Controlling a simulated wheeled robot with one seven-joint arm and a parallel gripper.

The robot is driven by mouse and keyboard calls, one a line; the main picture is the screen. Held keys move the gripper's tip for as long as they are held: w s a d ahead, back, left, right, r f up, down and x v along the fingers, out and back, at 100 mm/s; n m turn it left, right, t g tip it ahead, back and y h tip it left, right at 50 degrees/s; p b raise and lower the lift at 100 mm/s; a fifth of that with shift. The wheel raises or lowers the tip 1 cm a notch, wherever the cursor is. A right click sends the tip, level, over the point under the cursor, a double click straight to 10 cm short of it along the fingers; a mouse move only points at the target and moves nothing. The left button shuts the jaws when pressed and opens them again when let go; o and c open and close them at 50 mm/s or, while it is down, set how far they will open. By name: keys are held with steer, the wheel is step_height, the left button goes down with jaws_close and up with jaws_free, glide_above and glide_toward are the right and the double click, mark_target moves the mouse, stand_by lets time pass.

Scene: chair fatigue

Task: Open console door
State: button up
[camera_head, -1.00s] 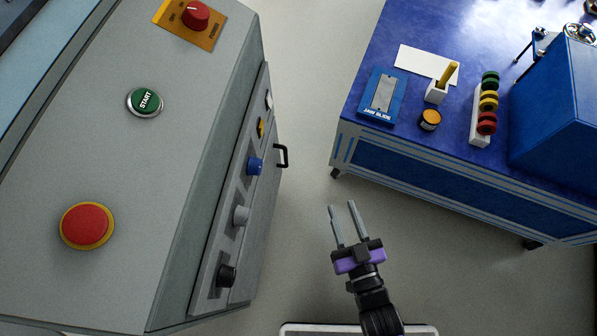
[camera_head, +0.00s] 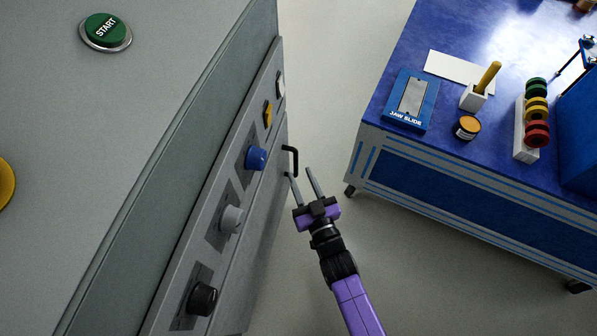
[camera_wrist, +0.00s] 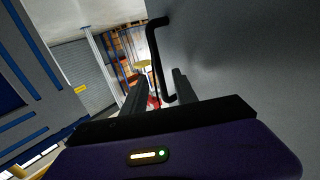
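The grey console (camera_head: 215,130) fills the left of the head view, with knobs along its side panel. Its door handle (camera_head: 295,160) is a black bar that stands out from the console's side, and it also shows in the wrist view (camera_wrist: 153,60). My gripper (camera_head: 301,172) is open and empty close to the handle. In the head view its fingertips are just below and beside the bar. In the wrist view the fingers (camera_wrist: 160,90) point forward, with the handle's lower end between or just beyond them. I cannot tell whether they touch it. The door looks shut.
A blue workbench (camera_head: 400,165) stands to the right, holding a jaw slide plate (camera_head: 410,98), a small jar (camera_head: 467,127) and a rack of coloured rings (camera_head: 530,135). Bare floor (camera_head: 325,100) lies between bench and console.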

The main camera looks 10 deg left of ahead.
mark_target(296, 165)
steer(key=shift+b+x, duration=0.45)
steer(key=shift+x, duration=1.1)
steer(key=shift+c, duration=0.2)
jaws_close()
